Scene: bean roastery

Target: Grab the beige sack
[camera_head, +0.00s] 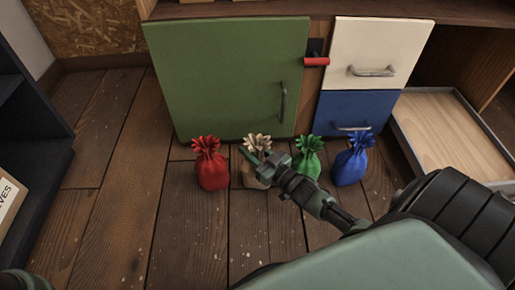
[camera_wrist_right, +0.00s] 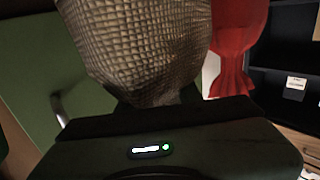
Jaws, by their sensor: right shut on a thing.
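The beige sack (camera_head: 256,174) stands on the wooden floor in the head view, between a red sack (camera_head: 211,165) and a green sack (camera_head: 307,157). My right gripper (camera_head: 262,160) reaches in from the lower right and is shut on the beige sack, covering part of it. In the right wrist view the woven beige sack (camera_wrist_right: 140,45) fills the top middle, right at the gripper, and the fingertips are hidden.
A blue sack (camera_head: 352,160) stands right of the green one. Behind the sacks are a green cabinet door (camera_head: 225,80), a cream drawer (camera_head: 375,55) and a blue drawer (camera_head: 350,112). An open drawer (camera_head: 452,125) juts out at right. Floor at left is clear.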

